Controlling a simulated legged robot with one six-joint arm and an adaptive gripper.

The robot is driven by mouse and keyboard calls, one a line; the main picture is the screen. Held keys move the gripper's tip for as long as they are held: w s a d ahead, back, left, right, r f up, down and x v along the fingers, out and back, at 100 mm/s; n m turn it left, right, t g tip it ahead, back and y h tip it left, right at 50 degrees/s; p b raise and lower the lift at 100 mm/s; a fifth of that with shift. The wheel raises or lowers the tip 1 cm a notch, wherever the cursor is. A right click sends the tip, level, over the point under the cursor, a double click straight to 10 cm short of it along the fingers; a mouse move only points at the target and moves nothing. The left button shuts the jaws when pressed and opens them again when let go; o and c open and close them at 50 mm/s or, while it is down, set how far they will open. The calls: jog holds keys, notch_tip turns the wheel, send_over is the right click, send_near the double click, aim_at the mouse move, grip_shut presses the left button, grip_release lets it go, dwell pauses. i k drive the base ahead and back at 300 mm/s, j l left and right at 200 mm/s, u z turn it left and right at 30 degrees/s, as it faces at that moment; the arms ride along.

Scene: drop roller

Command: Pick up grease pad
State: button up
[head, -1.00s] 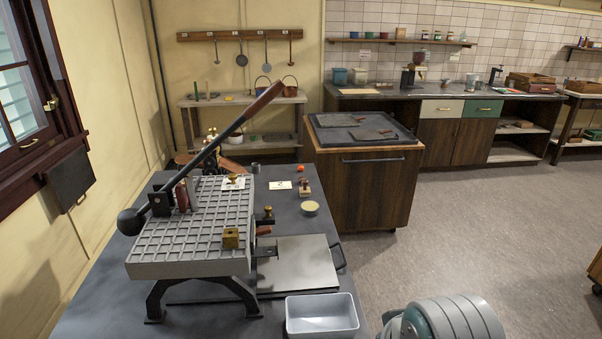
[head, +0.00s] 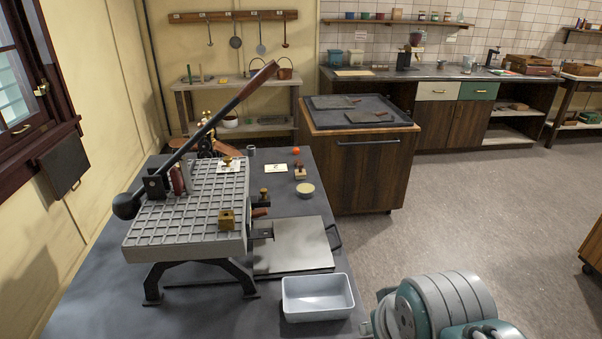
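A small round tan pad (head: 306,190), which may be the grease pad, lies flat on the dark table (head: 90,290), right of the grey gridded press bed (head: 188,208). Its whole top is visible and nothing touches it. A stamp-like piece with a wooden handle (head: 300,171) stands just behind it. A grey and teal part of my arm (head: 440,305) shows at the bottom right edge. My gripper is out of view, so its state and its distance from the pad cannot be seen.
The press's long lever (head: 225,108) slants above the bed. A flat metal plate (head: 292,247) and a pale bin (head: 318,298) are at the table's right side. A white card (head: 276,168) and an orange ball (head: 296,150) lie behind the pad. Open floor (head: 480,220) is at right.

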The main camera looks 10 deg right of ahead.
aim_at(300, 173)
jog(key=z, duration=0.35)
jog(key=i+l+z, duration=0.1)
jog(key=l+z, duration=0.15)
jog(key=l, duration=0.15)
jog(key=i+l+z, duration=0.1)
jog(key=l+z, duration=0.15)
jog(key=l, duration=0.15)
jog(key=i+l+z, duration=0.25)
jog(key=l, duration=0.15)
jog(key=i+l+z, duration=0.15)
jog(key=i+l, duration=0.55)
jog(key=i+u, duration=0.75)
jog(key=i+l+u, duration=0.1)
jog(key=i+u, duration=0.3)
jog(key=i+j+u, duration=0.2)
jog(key=i+u, duration=0.6)
jog(key=i, duration=0.15)
jog(key=i+l+u, duration=0.15)
jog(key=i+u, duration=0.5)
jog(key=i, duration=0.6)
